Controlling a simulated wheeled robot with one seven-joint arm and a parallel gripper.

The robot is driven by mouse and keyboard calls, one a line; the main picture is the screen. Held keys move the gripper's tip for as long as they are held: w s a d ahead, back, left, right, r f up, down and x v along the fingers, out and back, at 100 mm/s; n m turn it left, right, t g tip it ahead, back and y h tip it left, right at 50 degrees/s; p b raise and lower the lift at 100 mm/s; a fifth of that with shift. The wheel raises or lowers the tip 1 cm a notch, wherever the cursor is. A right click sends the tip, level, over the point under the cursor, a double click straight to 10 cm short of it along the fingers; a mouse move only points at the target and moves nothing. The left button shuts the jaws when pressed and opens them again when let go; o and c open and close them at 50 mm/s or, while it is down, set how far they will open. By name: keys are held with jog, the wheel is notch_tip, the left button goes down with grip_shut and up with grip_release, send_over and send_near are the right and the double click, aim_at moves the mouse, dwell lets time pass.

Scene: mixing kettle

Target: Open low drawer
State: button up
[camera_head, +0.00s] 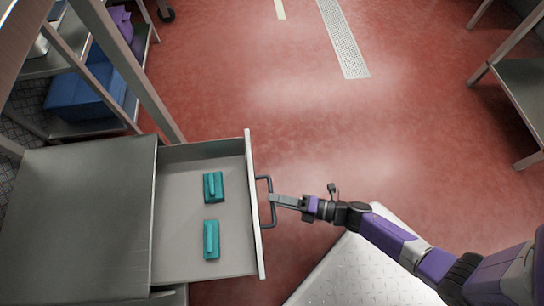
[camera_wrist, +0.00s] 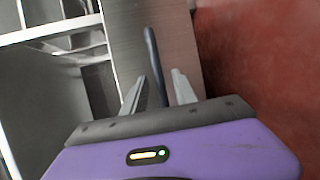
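The low drawer (camera_head: 205,275) is pulled well out of its metal cabinet, and its inside shows from above. Its dark bar handle (camera_head: 265,183) is on the outer face of the drawer front (camera_head: 251,165). My gripper (camera_head: 274,200) reaches the handle from the right. In the wrist view the handle (camera_wrist: 153,58) runs between the two fingers of my gripper (camera_wrist: 160,85). The fingers stand apart with gaps on both sides of the bar, so the gripper looks open around it. Whether a finger touches the bar is unclear.
Two teal objects (camera_head: 213,187) (camera_head: 211,240) lie in the drawer. A metal cabinet top (camera_head: 80,210) is to the left. A shelf with blue and purple items (camera_head: 85,95) stands at upper left. Another metal table (camera_head: 525,90) is at right. Red floor (camera_head: 300,110) is clear between.

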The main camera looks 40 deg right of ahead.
jog(key=v, duration=0.5)
jog(key=shift+s+d+p, duration=0.1)
jog(key=shift+s+p, duration=0.1)
jog(key=shift+p, duration=0.15)
